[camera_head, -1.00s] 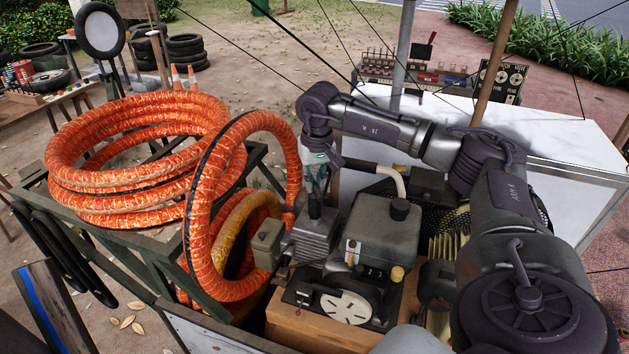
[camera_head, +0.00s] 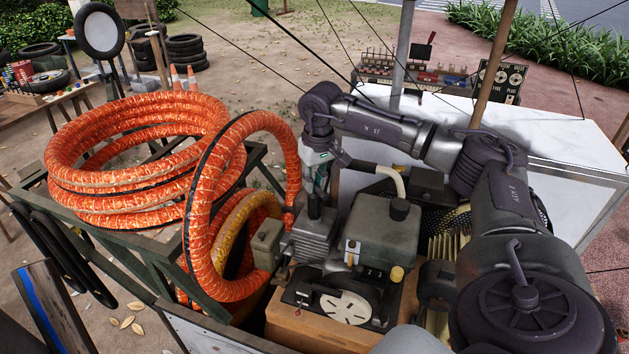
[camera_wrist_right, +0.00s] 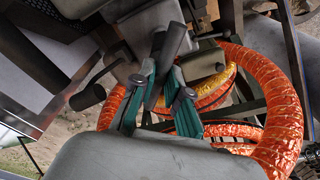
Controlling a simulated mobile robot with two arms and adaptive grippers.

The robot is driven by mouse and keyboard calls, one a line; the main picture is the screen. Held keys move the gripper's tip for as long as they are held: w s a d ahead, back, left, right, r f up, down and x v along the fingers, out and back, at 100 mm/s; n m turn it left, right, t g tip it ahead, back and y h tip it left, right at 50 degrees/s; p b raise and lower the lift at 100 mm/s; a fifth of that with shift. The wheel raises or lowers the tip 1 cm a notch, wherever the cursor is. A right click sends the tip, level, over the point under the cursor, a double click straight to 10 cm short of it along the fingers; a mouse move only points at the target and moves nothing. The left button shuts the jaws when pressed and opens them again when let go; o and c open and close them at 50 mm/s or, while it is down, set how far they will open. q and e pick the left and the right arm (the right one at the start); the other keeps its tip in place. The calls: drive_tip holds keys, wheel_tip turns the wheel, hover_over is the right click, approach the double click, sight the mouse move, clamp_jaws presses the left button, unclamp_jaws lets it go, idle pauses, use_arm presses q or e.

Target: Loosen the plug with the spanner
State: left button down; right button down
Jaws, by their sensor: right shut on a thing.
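My right gripper (camera_head: 316,186) points down beside the finned cylinder block (camera_head: 312,234) of the compressor engine; its tips are mostly hidden in the head view. In the right wrist view my right gripper (camera_wrist_right: 158,108) shows two green fingers on either side of a narrow dark grey bar, which looks like the spanner (camera_wrist_right: 155,78). The bar runs toward the engine parts, close to a dark cylinder (camera_wrist_right: 173,40). I cannot pick out the plug for sure, nor tell whether the spanner's end is around it. My left gripper is not in view.
Coiled orange hose (camera_head: 130,150) lies on a dark metal frame at the left, and one loop (camera_head: 200,215) hangs right beside the engine. A grey tank (camera_head: 385,232) and a pale fan cover (camera_head: 346,307) crowd the space near the gripper. A white panel (camera_head: 560,150) lies behind.

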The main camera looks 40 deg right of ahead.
drive_tip(key=shift+r+p, duration=2.7)
drive_tip(key=shift+r, duration=1.05)
drive_tip(key=shift+r+p, duration=0.4)
drive_tip(key=shift+r, duration=0.85)
